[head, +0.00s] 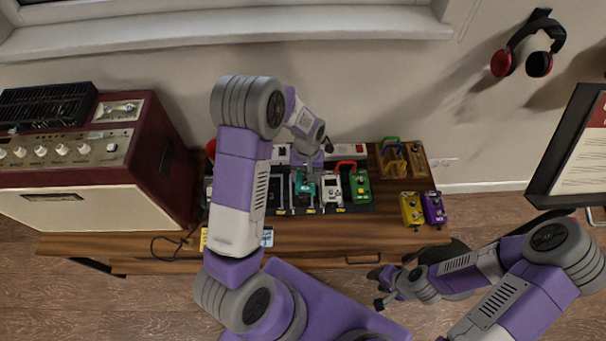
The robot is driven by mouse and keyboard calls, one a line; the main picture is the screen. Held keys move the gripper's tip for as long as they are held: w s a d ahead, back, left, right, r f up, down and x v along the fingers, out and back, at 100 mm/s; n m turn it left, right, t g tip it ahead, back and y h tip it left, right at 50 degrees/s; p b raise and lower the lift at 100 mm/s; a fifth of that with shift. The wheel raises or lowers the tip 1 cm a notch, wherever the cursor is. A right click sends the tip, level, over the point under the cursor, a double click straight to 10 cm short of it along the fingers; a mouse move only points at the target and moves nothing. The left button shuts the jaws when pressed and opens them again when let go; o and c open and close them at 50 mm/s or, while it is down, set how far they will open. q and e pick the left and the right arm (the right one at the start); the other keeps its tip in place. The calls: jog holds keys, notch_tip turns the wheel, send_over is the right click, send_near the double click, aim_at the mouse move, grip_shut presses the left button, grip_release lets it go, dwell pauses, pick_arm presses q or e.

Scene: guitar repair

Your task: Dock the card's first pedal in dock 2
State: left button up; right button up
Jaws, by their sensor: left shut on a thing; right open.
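A dark pedalboard (356,208) lies on the wooden table, with small yellow labels along its front edge. My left gripper (305,176) is over the board and shut on what appears to be the teal pedal (306,190). My wrist hides part of the pedal, and I cannot tell whether it touches the board. A white pedal (331,188) and a green pedal (360,187) stand to its right on the board. My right gripper (378,288) is open and empty, before the table.
A yellow pedal (411,209) and a purple pedal (433,208) stand on the table (330,239) right of the board. Coloured cables hang on a wooden stand (416,160) behind them. A maroon amplifier (150,140) fills the left end. Red-black headphones (539,62) hang on the wall.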

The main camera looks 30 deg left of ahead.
aim_at(301, 174)
pick_arm(q)
jog(key=shift+w+a+f+n, duration=0.1)
jog(key=shift+a+f+n, duration=0.7)
jog(key=shift+a+f, duration=0.3)
notch_tip(301, 174, down, 4)
jog(key=b, duration=0.3)
jog(key=shift+d+f, duration=0.1)
jog(key=shift+f, duration=0.1)
jog(key=shift+f+b, duration=0.9)
jog(key=shift+f, duration=0.15)
jog(key=shift+f+b, duration=0.35)
jog(key=shift+f, duration=0.2)
jog(key=o, duration=1.4)
jog(key=shift+o, duration=0.4)
jog(key=shift+r, duration=0.15)
